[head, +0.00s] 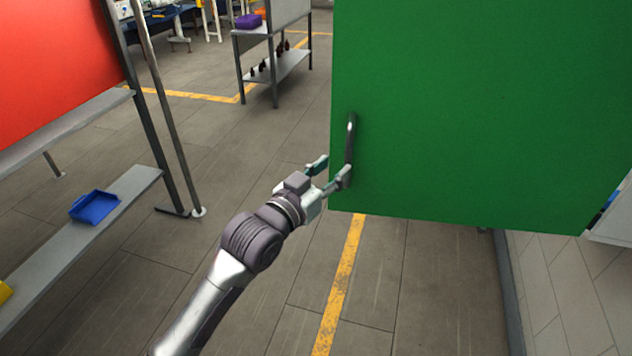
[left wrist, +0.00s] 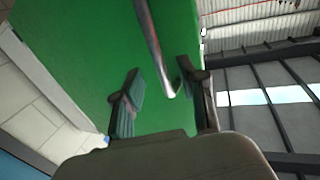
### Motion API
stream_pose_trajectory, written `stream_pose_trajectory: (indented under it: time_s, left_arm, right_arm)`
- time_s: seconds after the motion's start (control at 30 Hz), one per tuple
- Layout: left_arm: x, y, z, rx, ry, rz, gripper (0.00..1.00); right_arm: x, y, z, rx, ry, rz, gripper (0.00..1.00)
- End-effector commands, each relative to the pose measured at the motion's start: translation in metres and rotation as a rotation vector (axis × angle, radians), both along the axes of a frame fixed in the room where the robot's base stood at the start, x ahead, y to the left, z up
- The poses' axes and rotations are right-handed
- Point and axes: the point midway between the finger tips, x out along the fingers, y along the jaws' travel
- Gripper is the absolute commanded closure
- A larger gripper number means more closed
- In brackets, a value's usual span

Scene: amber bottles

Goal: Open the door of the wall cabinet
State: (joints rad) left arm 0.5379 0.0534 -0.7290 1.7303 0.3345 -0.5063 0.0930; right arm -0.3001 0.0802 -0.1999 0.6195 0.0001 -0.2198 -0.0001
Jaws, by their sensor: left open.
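The green cabinet door (head: 470,120) stands swung out from the wall cabinet, whose white edge (head: 612,222) shows at the far right in the head view. A vertical metal bar handle (head: 351,135) is near the door's left edge. My left gripper (head: 331,172) is open at the handle's lower end. In the left wrist view, the handle (left wrist: 153,40) comes down between the two spread fingers of the left gripper (left wrist: 160,88), with a gap visible on each side. Most of the cabinet's inside is hidden behind the door. My right gripper is not in view.
At left stands a rack with a red panel (head: 50,60) and a low shelf holding a blue bin (head: 95,206). A farther shelf unit (head: 282,67) holds dark bottles and a purple bin (head: 248,21). The floor around the yellow line (head: 340,285) is clear.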

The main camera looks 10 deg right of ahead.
Motion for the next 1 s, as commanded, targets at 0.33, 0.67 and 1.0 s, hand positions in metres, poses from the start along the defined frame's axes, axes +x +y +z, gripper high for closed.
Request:
stream_pose_trajectory:
  time_s: [0.33, 0.67, 1.0]
  left_arm:
    - [-0.035, 0.038, 0.000, 0.000, -0.001, 0.001, 0.59]
    - [-0.038, 0.041, 0.000, -0.001, -0.001, 0.001, 0.59]
    - [-0.025, 0.049, -0.030, 0.016, 0.043, 0.039, 0.59]
  right_arm:
    - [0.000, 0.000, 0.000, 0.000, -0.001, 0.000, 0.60]
    - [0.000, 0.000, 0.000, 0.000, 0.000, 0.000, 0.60]
    - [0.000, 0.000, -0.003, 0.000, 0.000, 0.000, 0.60]
